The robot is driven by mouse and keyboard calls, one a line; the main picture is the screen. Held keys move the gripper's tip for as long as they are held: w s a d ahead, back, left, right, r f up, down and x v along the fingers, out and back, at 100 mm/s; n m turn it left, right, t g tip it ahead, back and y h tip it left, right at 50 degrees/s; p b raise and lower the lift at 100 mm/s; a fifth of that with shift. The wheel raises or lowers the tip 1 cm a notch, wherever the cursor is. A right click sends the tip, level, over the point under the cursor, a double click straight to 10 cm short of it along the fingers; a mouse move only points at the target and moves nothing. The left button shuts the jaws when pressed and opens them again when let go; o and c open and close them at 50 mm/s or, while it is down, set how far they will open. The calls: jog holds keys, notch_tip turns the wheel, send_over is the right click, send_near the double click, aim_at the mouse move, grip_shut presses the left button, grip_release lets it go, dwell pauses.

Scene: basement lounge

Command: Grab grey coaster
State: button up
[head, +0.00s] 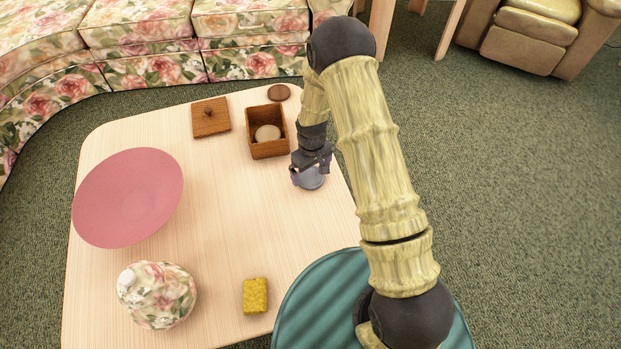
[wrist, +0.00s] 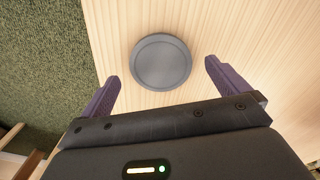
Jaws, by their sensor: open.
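The grey coaster (wrist: 160,62) is a round disc with a raised rim, lying flat on the pale wood table. In the wrist view it sits just beyond and between the two purple fingertips of my gripper (wrist: 159,75). My gripper is open, with nothing between its fingers. In the head view my gripper (head: 309,170) is low over the right part of the table, and the coaster (head: 312,179) shows partly beneath it. The gripper hides part of the coaster there.
An open wooden box (head: 268,149) with a pale disc inside stands left of my gripper.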

aim_at(311, 177)
notch_tip(311, 177, down, 3)
jog(key=shift+f+b, duration=0.1)
jog(key=shift+b, duration=0.2)
jog(key=c, duration=0.9)
